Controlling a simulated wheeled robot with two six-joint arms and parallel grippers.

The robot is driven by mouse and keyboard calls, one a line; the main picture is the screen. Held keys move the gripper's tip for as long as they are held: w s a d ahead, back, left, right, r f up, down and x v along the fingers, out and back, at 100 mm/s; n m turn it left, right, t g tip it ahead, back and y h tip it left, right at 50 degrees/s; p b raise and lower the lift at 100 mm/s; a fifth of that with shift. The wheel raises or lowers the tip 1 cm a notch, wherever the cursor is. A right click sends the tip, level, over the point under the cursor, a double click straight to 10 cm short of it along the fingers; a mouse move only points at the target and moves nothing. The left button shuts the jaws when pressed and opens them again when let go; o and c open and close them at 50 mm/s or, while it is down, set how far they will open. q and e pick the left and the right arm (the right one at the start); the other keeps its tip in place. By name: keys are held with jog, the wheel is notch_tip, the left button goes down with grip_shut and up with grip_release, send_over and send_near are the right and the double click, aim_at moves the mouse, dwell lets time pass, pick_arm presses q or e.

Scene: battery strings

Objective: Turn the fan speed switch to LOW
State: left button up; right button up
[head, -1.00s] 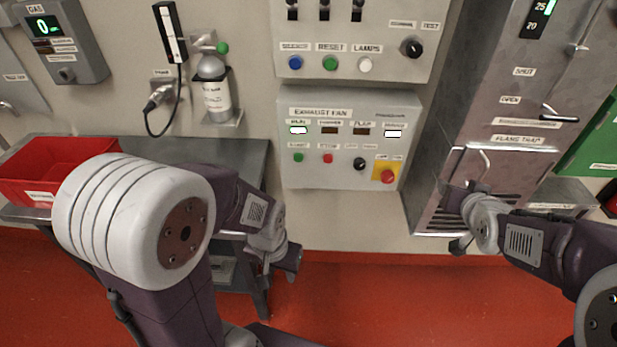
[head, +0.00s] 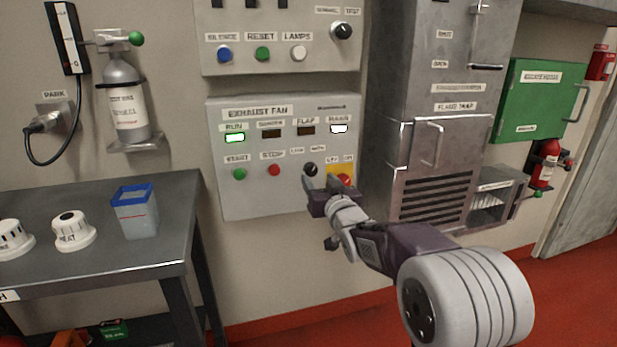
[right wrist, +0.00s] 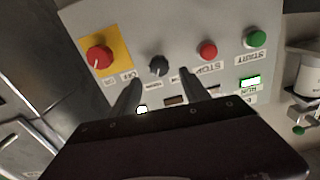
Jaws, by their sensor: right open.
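The exhaust fan panel (head: 237,195) is a light grey box on the wall. Its fan speed switch is a small black knob (head: 310,169), with small labels above it that I cannot read surely. In the right wrist view the black knob (right wrist: 159,65) sits just beyond and between the two fingertips, with no visible contact. My right gripper (head: 322,183) is open and empty in front of the panel's lower right; it also shows in the right wrist view (right wrist: 158,84). The knob's pointer direction is too small to tell. My left gripper is out of view.
A red knob on a yellow plate (head: 344,180) is close right of the black knob, partly behind my gripper. The red stop button (head: 274,170) and green start button (head: 239,174) are left. The run lamp (head: 234,138) glows green. A metal cabinet (head: 390,130) stands right.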

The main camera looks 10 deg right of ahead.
aim_at(311, 172)
jog(key=w, duration=0.7)
jog(key=shift+w+a+f+b, duration=0.1)
jog(key=shift+w+b, duration=0.25)
jog(key=shift+b, duration=0.05)
grip_shut()
jog(key=n+b, duration=0.3)
jog(key=n, duration=0.3)
jog(key=shift+f+n, duration=0.15)
jog(key=shift+n, duration=0.15)
jog(key=n+b, duration=0.2)
jog(key=n, duration=0.3)
jog(key=shift+b, duration=0.4)
jog(key=shift+n, duration=0.3)
